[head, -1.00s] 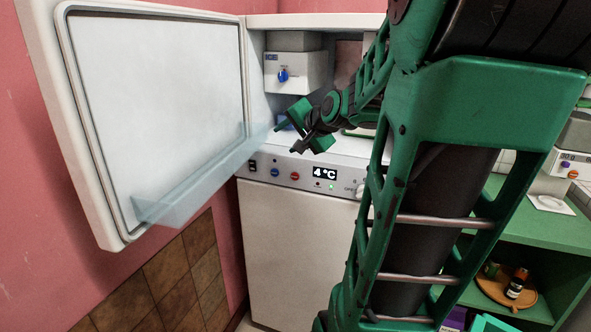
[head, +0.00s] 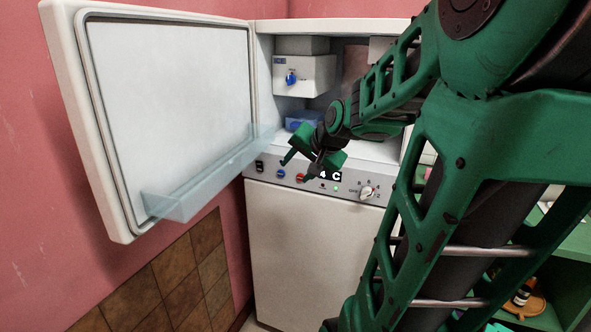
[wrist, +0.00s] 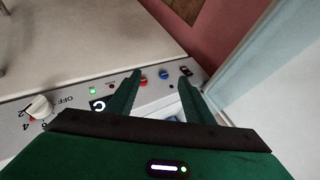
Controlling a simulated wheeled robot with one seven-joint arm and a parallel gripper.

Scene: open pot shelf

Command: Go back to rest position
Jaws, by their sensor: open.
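My gripper (head: 299,169) is green and dark, and it is in front of the fridge's control panel (head: 212,0) in the head view. It is open and empty, with its fingers pointing down and to the left. In the wrist view the two green fingers of my gripper (wrist: 158,92) are spread apart, with part of the panel's buttons and a pale surface showing between them. My arm covers part of the fridge's right side in the head view.
The fridge door (head: 170,120) stands wide open to the left, with a clear shelf bin (head: 185,195) at its bottom. A white box with a blue knob (head: 305,76) and a blue item (head: 303,119) are inside. A green shelf (head: 572,270) stands at the right.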

